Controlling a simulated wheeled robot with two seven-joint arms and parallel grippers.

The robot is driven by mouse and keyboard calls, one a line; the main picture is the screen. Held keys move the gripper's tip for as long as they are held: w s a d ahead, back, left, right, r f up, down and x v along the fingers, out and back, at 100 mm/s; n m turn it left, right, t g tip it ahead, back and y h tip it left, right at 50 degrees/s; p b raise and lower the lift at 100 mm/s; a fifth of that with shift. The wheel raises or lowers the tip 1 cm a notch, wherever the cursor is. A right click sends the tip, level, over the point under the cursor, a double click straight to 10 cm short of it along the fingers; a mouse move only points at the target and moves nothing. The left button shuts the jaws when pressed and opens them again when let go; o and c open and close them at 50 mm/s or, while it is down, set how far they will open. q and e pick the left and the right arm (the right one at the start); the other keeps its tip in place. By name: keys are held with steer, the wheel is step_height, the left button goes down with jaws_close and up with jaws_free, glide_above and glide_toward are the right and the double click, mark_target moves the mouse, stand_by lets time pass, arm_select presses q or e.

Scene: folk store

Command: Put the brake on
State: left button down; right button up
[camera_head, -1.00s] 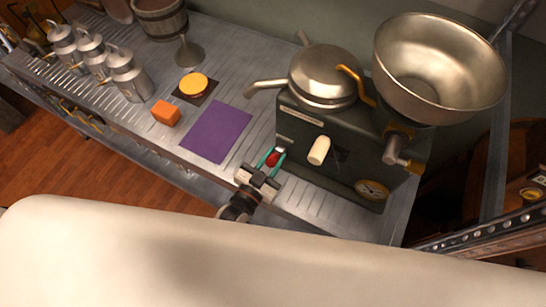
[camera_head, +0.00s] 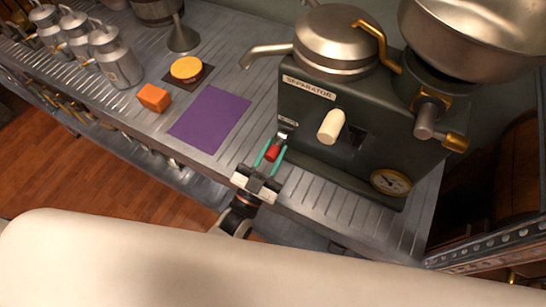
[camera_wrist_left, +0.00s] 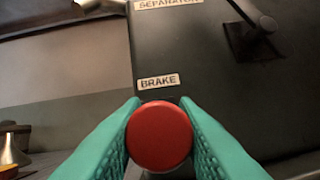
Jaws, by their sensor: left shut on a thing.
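The separator (camera_head: 330,115) is a dark box-shaped machine on the metal counter, with a metal bowl on top. Its brake has a red round knob (camera_head: 271,153) at the lower left of the front, under a small label; the knob also shows in the left wrist view (camera_wrist_left: 159,136), below a plate reading BRAKE (camera_wrist_left: 159,81). My left gripper (camera_head: 270,156) has its two teal fingers on either side of the red knob and is shut on it. The brake's lever behind the knob is mostly hidden. My right gripper is not in view.
A cream handle (camera_head: 331,126) and a gauge (camera_head: 391,182) are on the machine's front. Metal cans (camera_head: 115,57) stand farther left.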

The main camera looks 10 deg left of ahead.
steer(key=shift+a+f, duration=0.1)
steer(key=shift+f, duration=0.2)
arm_select(q)
steer(key=c, duration=1.1)
jaws_free()
steer(key=b+v, duration=0.2)
steer(key=v, duration=1)
steer(key=shift+f, duration=0.2)
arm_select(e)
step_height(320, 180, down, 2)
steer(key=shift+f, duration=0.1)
